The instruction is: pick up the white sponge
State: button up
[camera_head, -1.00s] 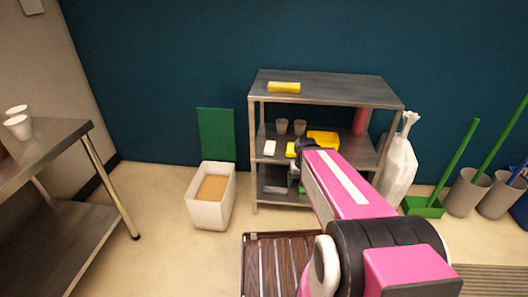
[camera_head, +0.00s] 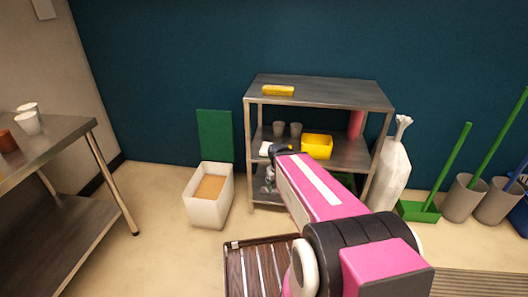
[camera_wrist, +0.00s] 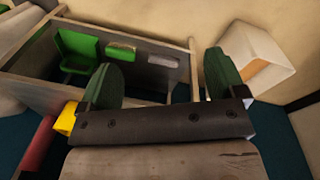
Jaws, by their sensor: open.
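The white sponge (camera_head: 265,148) lies at the left front of the shelf unit's middle shelf in the head view. The dark end of my arm, with my gripper (camera_head: 281,149), is just right of it in the picture and may cover part of it. In the wrist view my gripper (camera_wrist: 162,82) is open, with two dark green fingers spread apart and nothing seen between them. A pale grey-white block (camera_wrist: 162,61) shows beyond the fingers there; I cannot tell if it is the white sponge. Contact with the sponge cannot be told.
A white box (camera_head: 209,196) stands left, a white bag (camera_head: 391,172) right. A side table (camera_head: 60,140) is far left.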

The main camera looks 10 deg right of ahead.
jog(key=w+d+f+n+t+h, duration=0.2)
jog(key=w+d+n+h, duration=0.1)
jog(key=w+n, duration=0.4)
jog(key=n+t, duration=1)
jog(key=n, duration=1.4)
send_near(264, 150)
jog(key=w, duration=0.1)
jog(key=shift+h, duration=0.3)
jog(key=x, duration=0.4)
jog(key=shift+w+f, duration=0.3)
jog(key=shift+f, duration=0.1)
jog(key=shift+d+x, duration=0.2)
jog(key=shift+x, duration=2.8)
jog(key=shift+s, duration=0.15)
jog(key=c, duration=1)
